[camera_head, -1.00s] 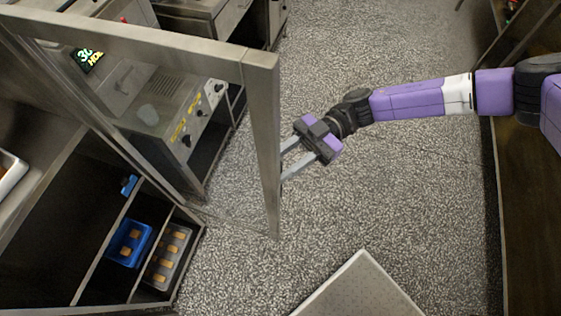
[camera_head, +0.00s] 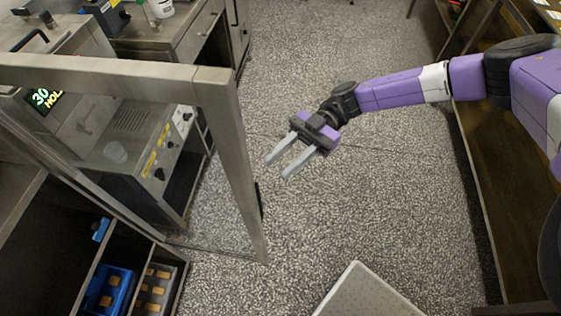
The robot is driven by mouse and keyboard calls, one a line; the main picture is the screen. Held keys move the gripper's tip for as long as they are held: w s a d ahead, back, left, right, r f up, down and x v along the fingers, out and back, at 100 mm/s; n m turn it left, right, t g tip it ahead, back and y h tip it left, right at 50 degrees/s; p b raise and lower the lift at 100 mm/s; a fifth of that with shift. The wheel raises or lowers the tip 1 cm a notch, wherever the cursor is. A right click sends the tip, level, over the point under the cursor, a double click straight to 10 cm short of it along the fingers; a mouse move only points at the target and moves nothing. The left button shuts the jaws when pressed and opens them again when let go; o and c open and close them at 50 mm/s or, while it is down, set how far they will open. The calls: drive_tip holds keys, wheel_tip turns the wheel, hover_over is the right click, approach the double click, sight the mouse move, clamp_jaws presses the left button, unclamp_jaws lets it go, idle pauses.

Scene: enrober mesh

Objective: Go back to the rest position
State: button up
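My gripper (camera_head: 279,168) is in the middle of the head view, at the end of my purple arm. Its two grey fingers are apart, with nothing between them. It hangs over bare speckled floor, to the right of the steel frame post (camera_head: 243,170). A clear gap shows in the picture between the fingertips and the post. My arm reaches in from the right side.
A steel machine (camera_head: 125,150) with knobs and a lit display stands at left. Below it, a blue bin (camera_head: 103,290) and a grey tray (camera_head: 157,284) hold brown bars. A pale panel (camera_head: 368,293) lies at bottom centre. A dark bench runs along the right. The central floor (camera_head: 370,205) is clear.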

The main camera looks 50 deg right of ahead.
idle(0.3)
drive_tip(key=a+f+t+h, duration=0.1)
drive_tip(key=a+f+t, duration=0.2)
drive_tip(key=a+f, duration=0.1)
drive_tip(key=s+f+m+t+h, duration=0.2)
drive_tip(key=s+t+h, duration=0.1)
drive_tip(key=s, duration=0.4)
drive_tip(key=s+f+m+t+h, duration=0.2)
drive_tip(key=s+m+t+h, duration=0.15)
drive_tip(key=s, duration=0.35)
drive_tip(key=s+a+r+m+t+h, duration=0.2)
drive_tip(key=s+r+m+t+h, duration=0.3)
drive_tip(key=r+m+h, duration=0.4)
drive_tip(key=shift+a+m+h, duration=0.3)
drive_tip(key=shift+m+h, duration=0.45)
drive_tip(key=shift+m, duration=1)
